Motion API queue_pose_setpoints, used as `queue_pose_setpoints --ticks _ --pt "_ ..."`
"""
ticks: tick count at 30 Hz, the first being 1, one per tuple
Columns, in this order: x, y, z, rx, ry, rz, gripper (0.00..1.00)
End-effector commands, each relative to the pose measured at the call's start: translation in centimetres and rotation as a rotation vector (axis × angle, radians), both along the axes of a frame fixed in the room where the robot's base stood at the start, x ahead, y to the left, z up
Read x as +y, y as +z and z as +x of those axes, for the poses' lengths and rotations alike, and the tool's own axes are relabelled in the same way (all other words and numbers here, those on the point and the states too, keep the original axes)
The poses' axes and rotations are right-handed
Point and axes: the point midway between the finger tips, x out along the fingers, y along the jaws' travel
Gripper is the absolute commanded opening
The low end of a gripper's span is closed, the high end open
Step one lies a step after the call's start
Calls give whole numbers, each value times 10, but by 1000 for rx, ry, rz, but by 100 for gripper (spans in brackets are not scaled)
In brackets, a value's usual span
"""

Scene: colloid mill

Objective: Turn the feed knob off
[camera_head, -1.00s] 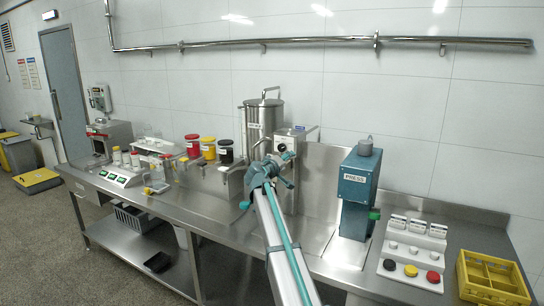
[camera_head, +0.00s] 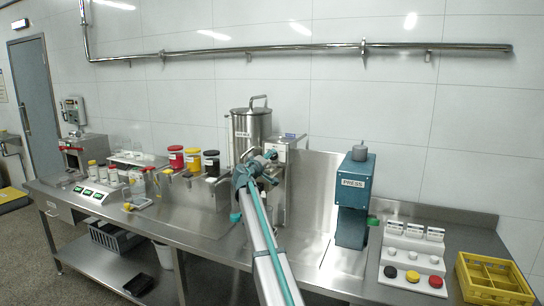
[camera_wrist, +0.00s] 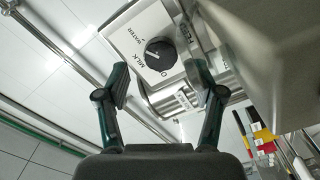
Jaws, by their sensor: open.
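The black round feed knob (camera_wrist: 160,54) sits on a white dial plate in the wrist view. My gripper (camera_wrist: 158,75) is open and empty. Its two dark green fingers stand apart on either side of the knob's line, short of it. In the head view my gripper (camera_head: 251,172) is in front of the steel mill housing (camera_head: 292,152); the knob is hidden there.
A lidded steel tank (camera_head: 251,130) stands left of the housing. Red, yellow and black jars (camera_head: 193,159) stand further left. A teal press (camera_head: 353,195), a button panel (camera_head: 413,262) and a yellow crate (camera_head: 492,279) are to the right. A pipe runs along the wall.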

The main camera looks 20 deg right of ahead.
Motion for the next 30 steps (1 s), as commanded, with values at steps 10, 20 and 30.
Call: queue_pose_setpoints --ticks 10,20,30 --pt "-30 1 29 0 0 0 68" --pt "-30 0 29 0 0 0 58" --pt "-30 0 29 0 0 0 8"
